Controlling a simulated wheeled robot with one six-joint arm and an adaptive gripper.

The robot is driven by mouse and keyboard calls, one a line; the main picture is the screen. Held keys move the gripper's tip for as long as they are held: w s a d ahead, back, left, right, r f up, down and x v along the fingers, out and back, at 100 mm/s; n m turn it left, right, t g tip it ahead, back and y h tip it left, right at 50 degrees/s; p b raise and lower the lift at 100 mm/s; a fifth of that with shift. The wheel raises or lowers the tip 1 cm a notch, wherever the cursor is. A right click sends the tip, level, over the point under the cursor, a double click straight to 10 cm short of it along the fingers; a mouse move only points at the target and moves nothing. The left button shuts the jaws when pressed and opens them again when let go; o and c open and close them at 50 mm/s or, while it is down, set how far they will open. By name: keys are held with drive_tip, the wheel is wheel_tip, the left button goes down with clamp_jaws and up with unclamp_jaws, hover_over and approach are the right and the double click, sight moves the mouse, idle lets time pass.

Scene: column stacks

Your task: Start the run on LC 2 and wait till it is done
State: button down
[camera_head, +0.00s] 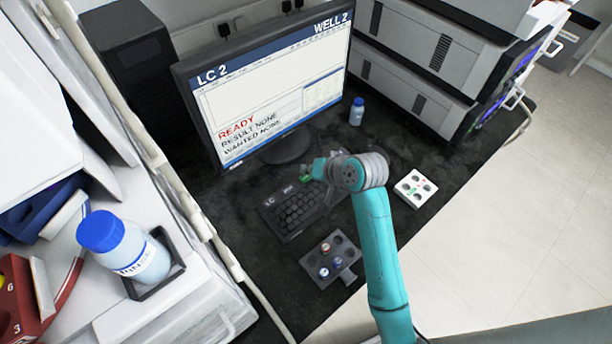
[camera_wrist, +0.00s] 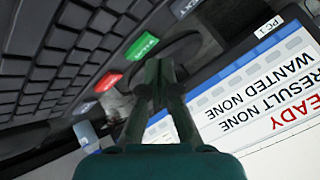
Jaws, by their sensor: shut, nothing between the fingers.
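The monitor (camera_head: 270,85) reads "LC 2" and "WELL 2", with READY in red, RESULT NONE and WANTED NONE. Part of its screen shows upside down in the wrist view (camera_wrist: 270,90), by a "PC 1" label. The dark keyboard (camera_head: 295,210) lies in front of it and fills the upper left of the wrist view. A green key (camera_wrist: 141,46) and a red key (camera_wrist: 108,82) sit along its edge. My gripper (camera_head: 312,172) is over the keyboard's far edge, near the green key. Its fingers (camera_wrist: 159,65) are shut and empty. Contact with a key cannot be told.
A dark rack (camera_head: 345,247) with small vials and a white well tray (camera_head: 427,190) stand on the bench. A small blue-capped bottle (camera_head: 356,113) is beside the monitor. Grey column stacks (camera_head: 415,60) stand behind right. A large blue-capped bottle (camera_head: 140,262) stands at left.

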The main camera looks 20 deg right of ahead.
sight(308, 178)
drive_tip(key=shift+f, duration=0.15)
drive_tip(key=shift+f, duration=0.25)
drive_tip(key=shift+f, duration=0.45)
idle(1.0)
drive_tip(key=shift+r, duration=0.9)
drive_tip(key=shift+r, duration=0.1)
drive_tip(key=shift+r, duration=2.4)
idle(2.8)
